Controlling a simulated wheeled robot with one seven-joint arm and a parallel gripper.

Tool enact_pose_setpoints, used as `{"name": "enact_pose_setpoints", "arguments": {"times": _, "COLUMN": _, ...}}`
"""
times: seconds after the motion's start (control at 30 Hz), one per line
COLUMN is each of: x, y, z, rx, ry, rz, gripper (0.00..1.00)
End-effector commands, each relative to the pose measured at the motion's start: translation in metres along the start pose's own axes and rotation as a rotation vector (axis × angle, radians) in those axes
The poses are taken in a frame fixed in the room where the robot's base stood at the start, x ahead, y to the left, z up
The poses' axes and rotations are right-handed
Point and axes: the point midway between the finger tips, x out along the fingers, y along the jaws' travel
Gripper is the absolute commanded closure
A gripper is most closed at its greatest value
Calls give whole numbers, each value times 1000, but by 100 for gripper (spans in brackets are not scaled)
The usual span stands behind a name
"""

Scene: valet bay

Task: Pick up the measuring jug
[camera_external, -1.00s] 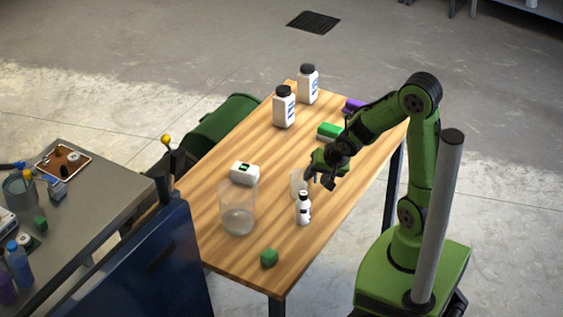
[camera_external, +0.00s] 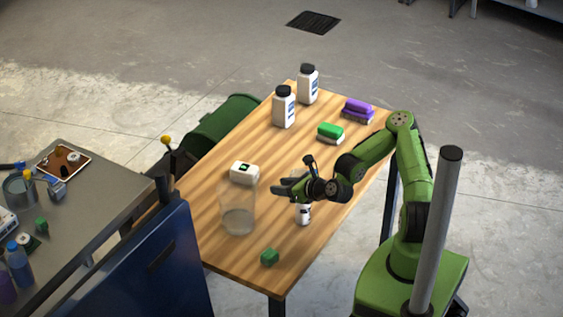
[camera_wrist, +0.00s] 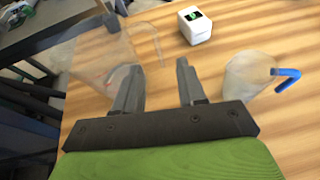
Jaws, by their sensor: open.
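The measuring jug (camera_external: 238,212) is a clear vessel standing upright on the wooden table. In the wrist view the clear jug (camera_wrist: 92,55) is at the upper left, partly behind my left finger, with its handle (camera_wrist: 158,42) just ahead of the gap between my fingers. My gripper (camera_external: 277,186) is open and empty, to the right of the jug and a little above it in the external view. In the wrist view my gripper (camera_wrist: 160,78) points toward the handle side, apart from the jug as far as I can tell.
A white box with a dark display (camera_external: 244,173) stands behind the jug. A white bottle (camera_external: 303,213) is partly hidden under my wrist.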

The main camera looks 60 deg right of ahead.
Motion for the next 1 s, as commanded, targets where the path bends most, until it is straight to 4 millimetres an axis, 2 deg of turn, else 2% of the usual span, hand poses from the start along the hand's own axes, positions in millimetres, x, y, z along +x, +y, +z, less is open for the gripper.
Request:
{"name": "enact_pose_setpoints", "arguments": {"times": 0.03, "x": 16, "y": 0, "z": -8, "rx": 3, "ry": -3, "rz": -2, "gripper": 60}}
{"name": "enact_pose_setpoints", "arguments": {"times": 0.1, "x": 31, "y": 0, "z": -8, "rx": 2, "ry": -1, "rz": -1, "gripper": 60}}
{"name": "enact_pose_setpoints", "arguments": {"times": 0.27, "x": 49, "y": 1, "z": -5, "rx": -1, "ry": 1, "rz": 2, "gripper": 60}}
{"name": "enact_pose_setpoints", "arguments": {"times": 0.5, "x": 91, "y": 4, "z": -3, "rx": -1, "ry": 2, "rz": 0, "gripper": 60}}
{"name": "enact_pose_setpoints", "arguments": {"times": 0.6, "x": 98, "y": 4, "z": 0, "rx": -2, "ry": 2, "rz": 1, "gripper": 60}}
{"name": "enact_pose_setpoints", "arguments": {"times": 0.77, "x": 97, "y": 4, "z": 2, "rx": -4, "ry": 2, "rz": 2, "gripper": 60}}
{"name": "enact_pose_setpoints", "arguments": {"times": 0.83, "x": 97, "y": 4, "z": 2, "rx": -4, "ry": 2, "rz": 2, "gripper": 66}}
{"name": "enact_pose_setpoints", "arguments": {"times": 1.0, "x": 96, "y": 4, "z": 2, "rx": -4, "ry": 2, "rz": 2, "gripper": 92}}
